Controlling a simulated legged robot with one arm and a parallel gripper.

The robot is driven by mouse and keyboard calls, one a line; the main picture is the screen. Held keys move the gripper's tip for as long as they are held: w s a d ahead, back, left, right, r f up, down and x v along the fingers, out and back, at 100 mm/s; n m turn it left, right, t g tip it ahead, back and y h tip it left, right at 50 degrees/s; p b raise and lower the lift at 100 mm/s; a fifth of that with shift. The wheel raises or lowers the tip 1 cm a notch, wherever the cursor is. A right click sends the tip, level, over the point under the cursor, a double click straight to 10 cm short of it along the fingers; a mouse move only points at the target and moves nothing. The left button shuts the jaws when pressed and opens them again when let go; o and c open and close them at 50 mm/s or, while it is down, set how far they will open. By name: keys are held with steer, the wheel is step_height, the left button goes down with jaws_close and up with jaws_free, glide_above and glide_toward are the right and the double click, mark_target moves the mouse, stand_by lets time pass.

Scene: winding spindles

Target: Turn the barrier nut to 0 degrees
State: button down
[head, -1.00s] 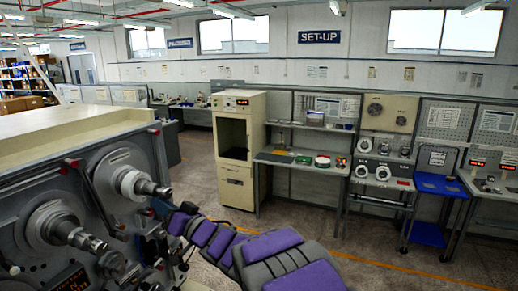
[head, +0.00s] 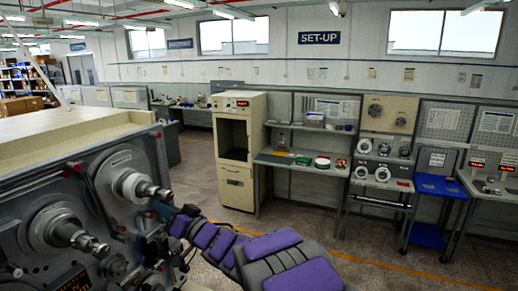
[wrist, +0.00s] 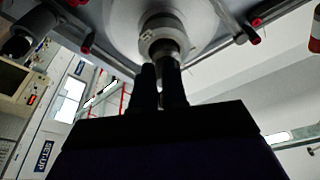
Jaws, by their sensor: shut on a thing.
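The grey machine (head: 30,170) at the left carries two spindles with pale collars. My arm reaches from the bottom of the head view to the farther spindle (head: 148,188). In that view my gripper is small and dark beside and below this spindle, and its fingertips cannot be made out. In the wrist view the fingers of my gripper (wrist: 160,75) point up at the same spindle, one on each side of its end, shut on what looks like the barrier nut (wrist: 166,48). The fingers hide part of the nut, and its angle cannot be read.
The nearer spindle (head: 60,228) and a display sit at the lower left. Thin levers with red ends stick out around the spindles, close to my gripper. A beige cabinet (head: 237,150) and workbenches stand along the back wall.

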steer(key=s+d+f+p, duration=0.1)
steer(key=d, duration=0.5)
steer(key=shift+s, duration=0.3)
